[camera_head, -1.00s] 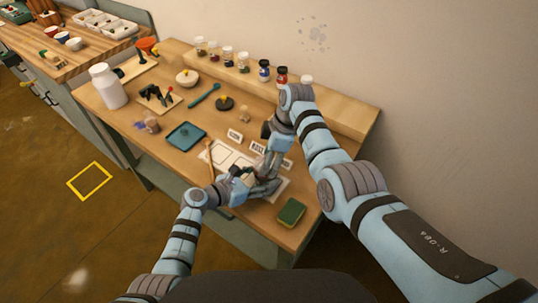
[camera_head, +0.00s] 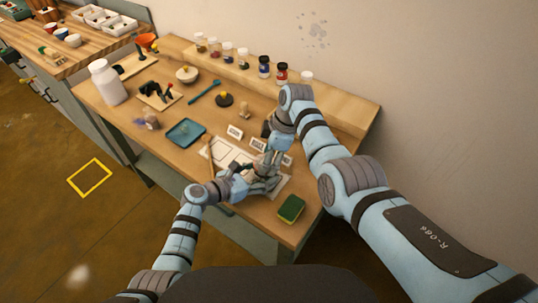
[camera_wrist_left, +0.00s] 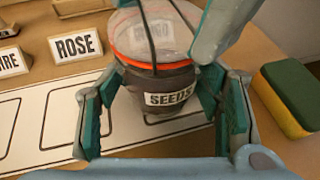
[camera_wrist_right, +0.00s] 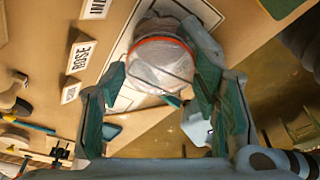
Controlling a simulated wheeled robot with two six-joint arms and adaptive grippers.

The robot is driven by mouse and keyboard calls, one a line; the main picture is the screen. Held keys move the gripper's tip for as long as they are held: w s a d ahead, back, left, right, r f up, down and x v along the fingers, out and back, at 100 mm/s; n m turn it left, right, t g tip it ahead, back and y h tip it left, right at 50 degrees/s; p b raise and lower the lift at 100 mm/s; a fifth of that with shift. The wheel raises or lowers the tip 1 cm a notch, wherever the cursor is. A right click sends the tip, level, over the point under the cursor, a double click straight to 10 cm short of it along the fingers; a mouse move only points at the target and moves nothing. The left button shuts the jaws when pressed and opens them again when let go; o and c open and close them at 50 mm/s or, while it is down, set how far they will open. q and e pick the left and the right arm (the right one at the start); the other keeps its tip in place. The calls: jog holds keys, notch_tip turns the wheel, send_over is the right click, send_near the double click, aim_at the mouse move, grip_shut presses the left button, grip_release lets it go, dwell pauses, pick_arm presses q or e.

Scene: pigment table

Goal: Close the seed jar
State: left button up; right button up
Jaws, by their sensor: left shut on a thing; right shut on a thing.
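The seed jar (camera_wrist_left: 160,84) has a dark lower part, a "SEEDS" label (camera_wrist_left: 169,98), an orange-red ring and a clear domed lid (camera_wrist_right: 158,62) with wire across it. In the left wrist view it stands upright on the white card. My left gripper (camera_head: 263,186) is shut around the jar's body, one finger on each side. My right gripper (camera_head: 275,162) comes from above and is shut on the lid, a finger at either side. In the head view the grippers hide most of the jar. Whether the lid is fully seated cannot be told.
A green and yellow sponge (camera_head: 291,209) lies right of the card. Small name cards, including "ROSE" (camera_wrist_left: 75,46), stand behind. A blue tray (camera_head: 186,132) lies to the left. Several small jars line the raised back shelf (camera_head: 330,109).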

jog(key=shift+f, duration=0.1)
jog(key=o, duration=1.2)
pick_arm(q)
jog(key=o, duration=1.8)
pick_arm(e)
jog(key=v, duration=1.2)
pick_arm(q)
jog(key=shift+a, duration=0.1)
jog(key=v, duration=1.2)
jog(key=shift+r, duration=0.1)
